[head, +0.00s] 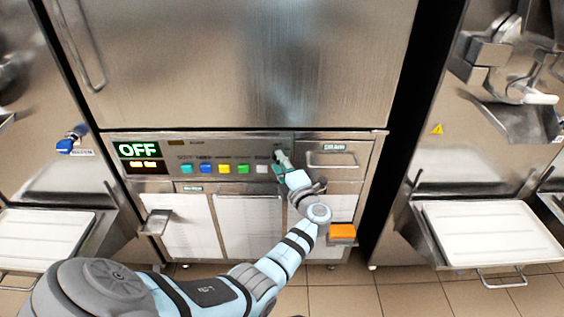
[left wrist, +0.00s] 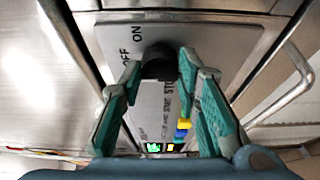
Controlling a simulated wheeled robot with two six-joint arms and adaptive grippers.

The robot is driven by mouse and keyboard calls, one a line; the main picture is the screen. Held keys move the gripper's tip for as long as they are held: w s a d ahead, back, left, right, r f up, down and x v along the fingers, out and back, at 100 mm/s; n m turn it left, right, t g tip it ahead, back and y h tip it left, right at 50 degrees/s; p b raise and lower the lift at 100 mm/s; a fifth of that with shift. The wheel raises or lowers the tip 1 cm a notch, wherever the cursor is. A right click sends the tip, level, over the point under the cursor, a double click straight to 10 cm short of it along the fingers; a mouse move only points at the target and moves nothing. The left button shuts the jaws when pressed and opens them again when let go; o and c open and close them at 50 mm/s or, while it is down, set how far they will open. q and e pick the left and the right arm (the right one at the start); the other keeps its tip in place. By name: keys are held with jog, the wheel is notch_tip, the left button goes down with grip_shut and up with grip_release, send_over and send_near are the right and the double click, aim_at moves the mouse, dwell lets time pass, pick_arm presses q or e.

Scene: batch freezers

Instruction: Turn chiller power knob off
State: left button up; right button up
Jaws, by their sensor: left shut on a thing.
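The chiller's power knob (left wrist: 159,60) is a round black knob on the control panel (left wrist: 225,35), beside the printed words OFF and ON. My left gripper (head: 281,163) is at the right part of the panel in the head view and hides the knob there. In the left wrist view its green-padded fingers are on either side of the knob, shut on it. Which mark the knob points to cannot be made out. My right gripper is out of view.
A row of coloured buttons (head: 224,168) lies left of my gripper. A drain handle (head: 332,159) is just right of it. An orange block (head: 342,232) sits low at the right. White trays (head: 490,235) stand out on both sides.

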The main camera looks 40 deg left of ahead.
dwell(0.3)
pick_arm(q)
jog(key=o, duration=1.2)
jog(key=shift+w, duration=0.1)
jog(key=shift+c, duration=0.2)
jog(key=v, duration=0.7)
jog(key=shift+d, duration=0.3)
jog(key=shift+r, duration=0.1)
